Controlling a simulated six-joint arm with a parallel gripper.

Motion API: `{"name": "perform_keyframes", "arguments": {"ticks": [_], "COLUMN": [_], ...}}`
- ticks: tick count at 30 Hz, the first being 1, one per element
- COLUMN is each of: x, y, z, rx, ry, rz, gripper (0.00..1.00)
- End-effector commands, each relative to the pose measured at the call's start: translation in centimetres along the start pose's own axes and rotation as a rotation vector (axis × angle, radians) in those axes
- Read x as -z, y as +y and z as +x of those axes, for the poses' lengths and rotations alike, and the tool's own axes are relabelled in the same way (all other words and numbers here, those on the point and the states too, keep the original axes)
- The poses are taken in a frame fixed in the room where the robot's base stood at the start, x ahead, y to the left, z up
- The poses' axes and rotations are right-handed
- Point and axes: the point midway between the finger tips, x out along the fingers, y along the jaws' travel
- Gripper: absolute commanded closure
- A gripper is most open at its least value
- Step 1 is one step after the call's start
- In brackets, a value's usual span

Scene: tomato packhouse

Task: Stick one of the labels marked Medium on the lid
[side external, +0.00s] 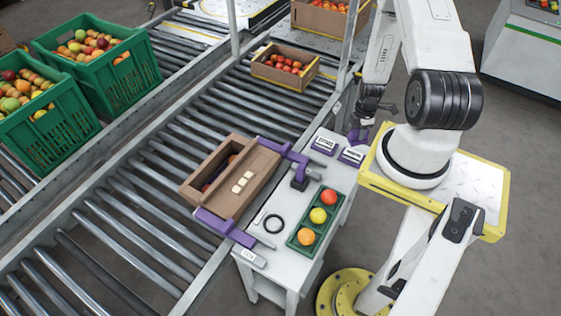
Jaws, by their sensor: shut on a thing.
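A brown carton (192,190) sits at the roller line's edge, between purple clamps. My gripper (360,126) is beyond these holders, over a purple piece (358,137). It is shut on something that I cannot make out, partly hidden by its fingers.
A purple clamp (222,226) juts over the bench. Another carton (262,73) of red tomatoes stands on the rollers.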

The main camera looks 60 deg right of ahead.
Motion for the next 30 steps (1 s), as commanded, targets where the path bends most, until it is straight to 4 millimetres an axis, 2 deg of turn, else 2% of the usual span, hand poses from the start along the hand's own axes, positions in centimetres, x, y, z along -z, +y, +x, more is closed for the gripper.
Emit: {"name": "perform_keyframes", "arguments": {"ticks": [11,30], "x": [0.0,0.0], "y": [0.0,0.0], "z": [0.9,5.4], "rx": [0.001,0.001], "ry": [0.0,0.0], "rz": [-0.002,0.0], "gripper": [1.0,1.0]}}
